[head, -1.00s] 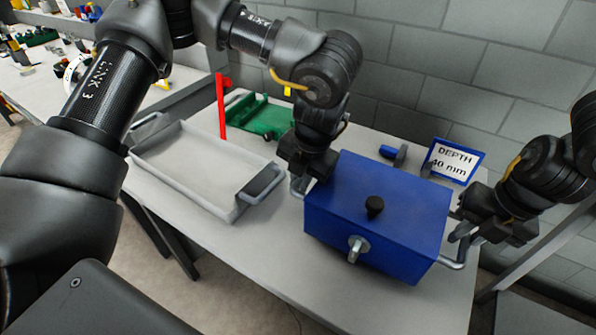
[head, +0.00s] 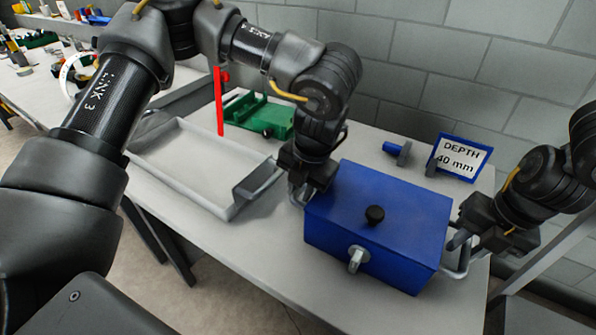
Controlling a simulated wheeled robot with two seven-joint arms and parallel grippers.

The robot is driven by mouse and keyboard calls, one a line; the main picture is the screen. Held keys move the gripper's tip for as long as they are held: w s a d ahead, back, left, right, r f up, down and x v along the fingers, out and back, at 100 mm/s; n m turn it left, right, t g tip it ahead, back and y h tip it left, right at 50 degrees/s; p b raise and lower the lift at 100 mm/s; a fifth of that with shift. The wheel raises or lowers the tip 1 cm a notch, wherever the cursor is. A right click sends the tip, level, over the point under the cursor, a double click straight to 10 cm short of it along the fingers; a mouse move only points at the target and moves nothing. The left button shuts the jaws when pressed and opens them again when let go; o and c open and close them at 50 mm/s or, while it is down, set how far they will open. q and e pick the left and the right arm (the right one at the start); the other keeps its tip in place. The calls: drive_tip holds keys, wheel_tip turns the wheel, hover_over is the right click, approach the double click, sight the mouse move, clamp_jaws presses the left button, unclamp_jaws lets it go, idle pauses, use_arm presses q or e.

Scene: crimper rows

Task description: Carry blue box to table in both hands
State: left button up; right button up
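The blue box (head: 345,222) has a black knob on its lid, a grey latch on its front and a metal handle at each end. It stands at the right part of the grey table (head: 270,262); I cannot tell if it is slightly raised. My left gripper (head: 300,187) is at the box's left handle, and its fingers are mostly hidden by the wrist and the handle. My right gripper (head: 458,240) is at the right handle (head: 458,268), with its fingers partly hidden. Whether either one is shut on its handle does not show clearly.
A pale grey tray (head: 185,190) with handles lies left of the box. Behind it are a green tray (head: 260,117) and a red post (head: 219,105). A "DEPTH 40 mm" sign (head: 459,158) and a blue-handled tool (head: 396,150) are behind the box. A block wall closes the back.

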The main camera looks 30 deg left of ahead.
use_arm(q)
drive_tip(key=shift+o, duration=1)
drive_tip(key=shift+r, duration=0.1)
use_arm(e)
drive_tip(key=shift+o, duration=1)
use_arm(q)
wheel_tip(320, 180, up, 12)
drive_tip(key=d, duration=0.2)
drive_tip(key=shift+s+d, duration=0.15)
drive_tip(key=shift+d, duration=0.05)
use_arm(e)
wheel_tip(320, 180, up, 12)
drive_tip(key=d, duration=0.2)
drive_tip(key=shift+s+d, duration=0.15)
use_arm(q)
drive_tip(key=shift+f, duration=0.2)
use_arm(e)
drive_tip(key=shift+f, duration=0.1)
